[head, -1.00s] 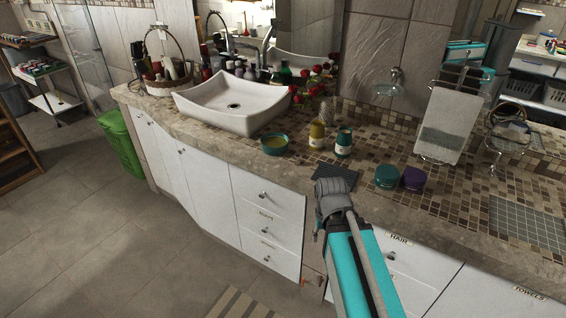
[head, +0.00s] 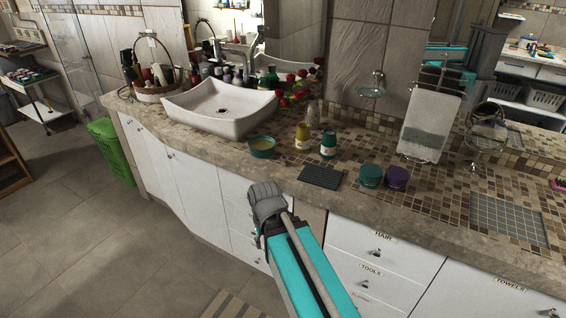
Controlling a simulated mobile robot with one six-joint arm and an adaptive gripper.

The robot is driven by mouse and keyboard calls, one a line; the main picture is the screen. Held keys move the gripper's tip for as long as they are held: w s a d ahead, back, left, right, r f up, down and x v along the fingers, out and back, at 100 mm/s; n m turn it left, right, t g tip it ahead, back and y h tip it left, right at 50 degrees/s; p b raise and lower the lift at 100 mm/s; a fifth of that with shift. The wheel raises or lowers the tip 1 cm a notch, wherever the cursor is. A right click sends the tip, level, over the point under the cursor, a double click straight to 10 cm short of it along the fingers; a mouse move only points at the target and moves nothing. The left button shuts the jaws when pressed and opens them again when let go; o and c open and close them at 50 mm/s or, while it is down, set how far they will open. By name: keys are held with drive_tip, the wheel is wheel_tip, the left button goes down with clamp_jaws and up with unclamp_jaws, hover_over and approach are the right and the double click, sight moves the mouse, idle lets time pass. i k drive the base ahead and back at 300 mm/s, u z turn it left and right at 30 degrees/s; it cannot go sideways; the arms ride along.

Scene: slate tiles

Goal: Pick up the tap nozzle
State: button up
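A white square basin (head: 215,108) stands on the counter with a chrome tap (head: 249,66) behind it. I cannot make out a separate tap nozzle for sure; the tap's outlet end is small and partly lost among the bottles. My gripper (head: 265,190) is in front of the counter edge, below and to the right of the basin and apart from the tap. It is seen from behind, so its fingers are hidden and I cannot tell whether it is open or holds anything.
On the counter (head: 435,195) are a teal bowl (head: 262,147), a yellow bottle (head: 302,137), a green bottle (head: 328,144), a dark ridged mat (head: 321,177), teal and purple jars (head: 370,176) and a towel stand (head: 430,125).

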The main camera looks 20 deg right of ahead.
sight(283, 162)
drive_tip(key=z, duration=0.05)
drive_tip(key=k, duration=1.25)
drive_tip(key=z, duration=0.95)
drive_tip(key=i, duration=1)
drive_tip(key=u, duration=0.05)
